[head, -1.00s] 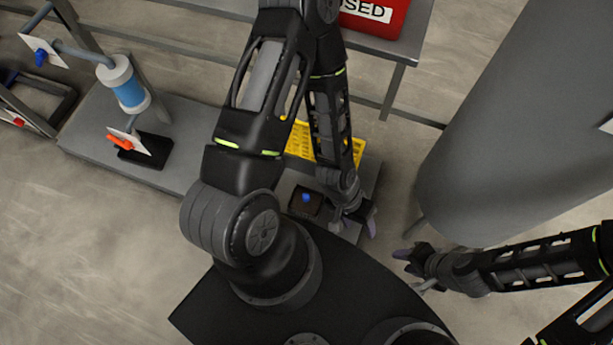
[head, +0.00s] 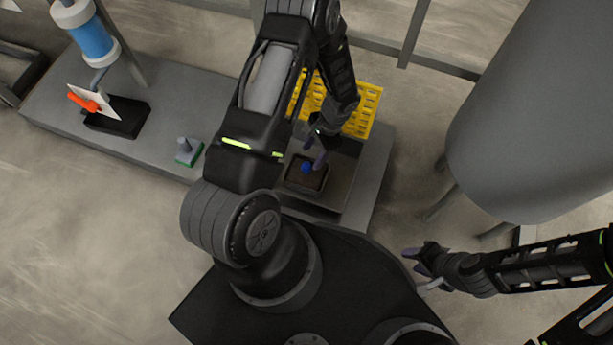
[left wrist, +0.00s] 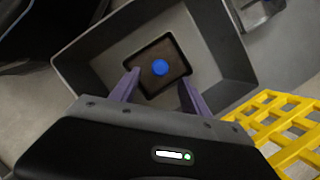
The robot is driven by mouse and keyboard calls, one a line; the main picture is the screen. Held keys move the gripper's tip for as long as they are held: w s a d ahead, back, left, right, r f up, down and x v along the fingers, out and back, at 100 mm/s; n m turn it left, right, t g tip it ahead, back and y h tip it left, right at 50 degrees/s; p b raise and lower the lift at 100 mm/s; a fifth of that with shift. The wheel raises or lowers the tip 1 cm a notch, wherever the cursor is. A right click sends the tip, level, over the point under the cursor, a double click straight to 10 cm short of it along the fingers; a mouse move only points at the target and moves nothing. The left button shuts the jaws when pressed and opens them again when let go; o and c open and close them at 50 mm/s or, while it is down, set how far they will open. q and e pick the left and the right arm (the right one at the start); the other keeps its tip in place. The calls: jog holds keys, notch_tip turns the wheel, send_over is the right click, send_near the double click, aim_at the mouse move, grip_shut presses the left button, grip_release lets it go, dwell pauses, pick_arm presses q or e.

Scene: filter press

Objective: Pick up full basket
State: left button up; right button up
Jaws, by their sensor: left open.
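The full basket (head: 306,178) is a small dark square box with brown contents and a blue knob (head: 306,167) on top. It sits inside a grey open bin (head: 345,180) in front of my base. It also shows in the left wrist view (left wrist: 150,50), with its blue knob (left wrist: 160,68) at the middle.
A yellow perforated grid (head: 362,112) lies behind the bin. A low grey bench (head: 160,125) holds a green-based block (head: 189,151) and a black tray (head: 118,117). A large grey tank (head: 530,110) stands at the right.

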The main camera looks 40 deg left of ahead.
aim_at(308, 165)
pick_arm(q)
jog(key=shift+b+x, duration=0.4)
jog(key=shift+x, duration=0.85)
jog(key=shift+s, duration=0.1)
jog(key=shift+f, duration=0.1)
jog(key=b+x, duration=0.2)
jog(key=x, duration=0.3)
jog(key=shift+c, duration=0.2)
grip_shut()
dwell(0.9)
